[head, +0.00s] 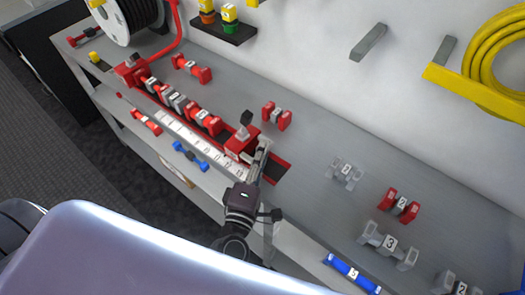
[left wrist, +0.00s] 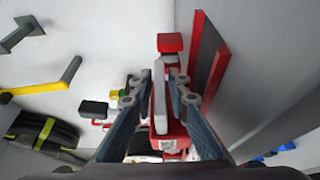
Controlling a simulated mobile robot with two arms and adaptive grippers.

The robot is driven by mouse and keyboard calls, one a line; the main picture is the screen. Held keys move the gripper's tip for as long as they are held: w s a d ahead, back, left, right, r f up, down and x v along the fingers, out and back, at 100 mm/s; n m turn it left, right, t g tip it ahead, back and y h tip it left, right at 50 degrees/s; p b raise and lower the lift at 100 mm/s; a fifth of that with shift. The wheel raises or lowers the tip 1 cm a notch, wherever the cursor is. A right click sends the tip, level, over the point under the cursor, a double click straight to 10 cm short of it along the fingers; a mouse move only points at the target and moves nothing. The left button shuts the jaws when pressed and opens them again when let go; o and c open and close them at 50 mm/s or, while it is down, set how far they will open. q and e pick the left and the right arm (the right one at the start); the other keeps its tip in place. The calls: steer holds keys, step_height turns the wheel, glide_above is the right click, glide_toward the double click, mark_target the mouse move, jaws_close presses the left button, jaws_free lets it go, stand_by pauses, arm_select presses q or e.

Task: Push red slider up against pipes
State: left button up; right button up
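The red slider (head: 240,142) is a red block with a black knob, at the right end of the long fixture in the head view. The red and grey pipes (head: 176,101) lie in a row to its left, with a small gap seeming to separate them. My left gripper (head: 262,153) is at the slider's right side, low by the fixture. In the left wrist view my left gripper (left wrist: 162,80) has its fingertips apart, with a pale upright plate and the red slider (left wrist: 174,137) showing between and beyond them. Contact is unclear. My right gripper is out of view.
A red end block (head: 130,70) closes the fixture's far left. Loose red pipes (head: 277,116) and grey fittings (head: 345,173) stand on the grey bench (head: 310,150). A hose reel (head: 132,15) stands at the back left and a yellow hose (head: 497,60) hangs at right.

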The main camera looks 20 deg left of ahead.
arm_select(q)
jaws_close()
